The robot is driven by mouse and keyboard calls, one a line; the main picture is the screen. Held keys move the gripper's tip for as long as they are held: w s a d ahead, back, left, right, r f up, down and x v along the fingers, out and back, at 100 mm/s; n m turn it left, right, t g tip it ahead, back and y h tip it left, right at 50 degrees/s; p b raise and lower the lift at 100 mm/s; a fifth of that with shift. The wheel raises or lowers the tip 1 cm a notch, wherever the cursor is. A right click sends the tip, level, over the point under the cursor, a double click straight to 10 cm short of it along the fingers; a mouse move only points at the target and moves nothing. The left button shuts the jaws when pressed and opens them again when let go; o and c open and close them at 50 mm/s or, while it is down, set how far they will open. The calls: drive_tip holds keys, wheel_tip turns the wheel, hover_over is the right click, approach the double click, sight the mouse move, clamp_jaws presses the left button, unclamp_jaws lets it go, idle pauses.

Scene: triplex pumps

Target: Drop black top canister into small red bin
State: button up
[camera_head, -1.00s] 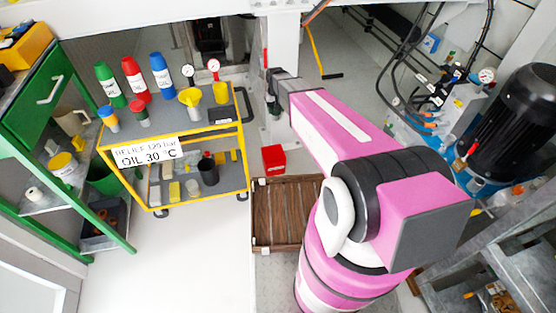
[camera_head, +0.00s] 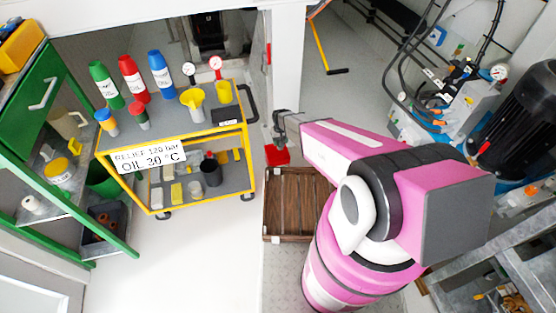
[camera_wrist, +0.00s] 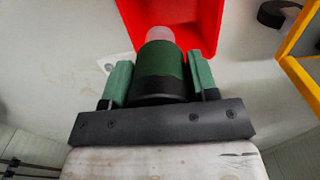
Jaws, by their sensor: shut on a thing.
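My gripper (camera_wrist: 158,84) is shut on a canister (camera_wrist: 160,72) in the wrist view. The canister has a dark green body, a black band at the gripper end and a pale translucent far end. The green fingers press on both its sides. The small red bin (camera_wrist: 178,18) lies just past the canister's far end, partly hidden by it. In the head view, my gripper (camera_head: 280,130) is right above the red bin (camera_head: 277,156), at the bin's upper edge in the picture. I cannot tell whether the canister's tip is inside the bin.
A wooden crate (camera_head: 266,215) stands just in front of the bin. A yellow cart (camera_head: 200,146) with bottles, funnels and gauges stands to the left. A white post (camera_head: 288,60) rises behind the bin. A black motor and hoses are at the right.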

drive_tip(key=shift+f, duration=2.85)
drive_tip(key=o, duration=1.1)
drive_tip(key=shift+r, duration=0.1)
